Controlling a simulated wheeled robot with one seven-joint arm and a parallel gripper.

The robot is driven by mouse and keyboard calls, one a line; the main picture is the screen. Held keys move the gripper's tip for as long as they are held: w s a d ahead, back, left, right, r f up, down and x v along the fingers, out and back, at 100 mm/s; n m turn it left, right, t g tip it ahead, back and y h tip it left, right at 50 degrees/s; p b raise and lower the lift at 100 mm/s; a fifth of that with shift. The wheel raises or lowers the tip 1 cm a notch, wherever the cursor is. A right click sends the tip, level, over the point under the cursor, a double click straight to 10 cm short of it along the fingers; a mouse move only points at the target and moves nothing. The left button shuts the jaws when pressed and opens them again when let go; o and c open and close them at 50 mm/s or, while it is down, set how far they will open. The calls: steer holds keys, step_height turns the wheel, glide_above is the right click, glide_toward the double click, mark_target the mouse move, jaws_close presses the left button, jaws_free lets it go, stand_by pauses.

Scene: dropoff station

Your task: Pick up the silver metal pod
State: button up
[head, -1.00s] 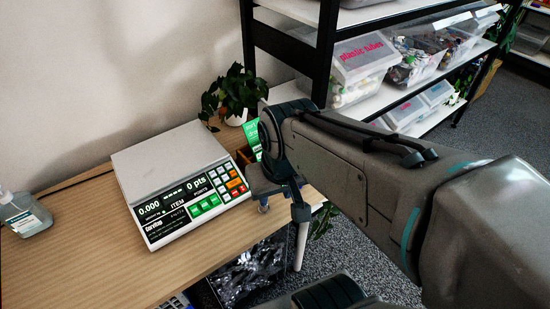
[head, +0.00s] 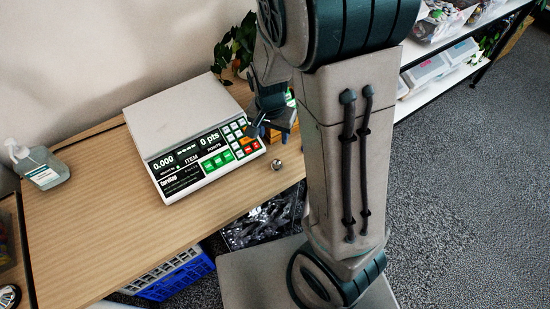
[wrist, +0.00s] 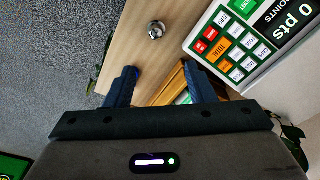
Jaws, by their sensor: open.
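The silver metal pod (head: 277,165) is a small round shiny piece on the wooden table (head: 105,240), just right of the scale's front corner. In the wrist view the pod (wrist: 156,30) lies on bare wood beyond my fingertips, roughly in line with the gap between them. My gripper (wrist: 160,70) is open, with its two dark blue fingers apart and the pod outside them. In the head view my gripper (head: 262,122) is beside the scale's right edge, partly hidden by my arm.
The white scale (head: 185,105) reads 0.000 and stands close to the pod. A wooden-framed holder (wrist: 165,92) is under my fingers. A sanitizer bottle (head: 40,165) stands at left and a plant (head: 238,45) behind. A blue crate (head: 175,280) is below the table edge.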

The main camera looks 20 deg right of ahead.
glide_above(277, 161)
steer(key=f, duration=0.6)
steer(key=f+b, duration=0.1)
steer(key=f, duration=0.2)
steer(key=shift+a, duration=0.4)
steer(key=f, duration=0.4)
steer(key=shift+s+d, duration=0.2)
steer(key=shift+d, duration=0.05)
steer(key=shift+w+f, duration=0.1)
steer(key=shift+f, duration=0.5)
steer(key=c, duration=1.1)
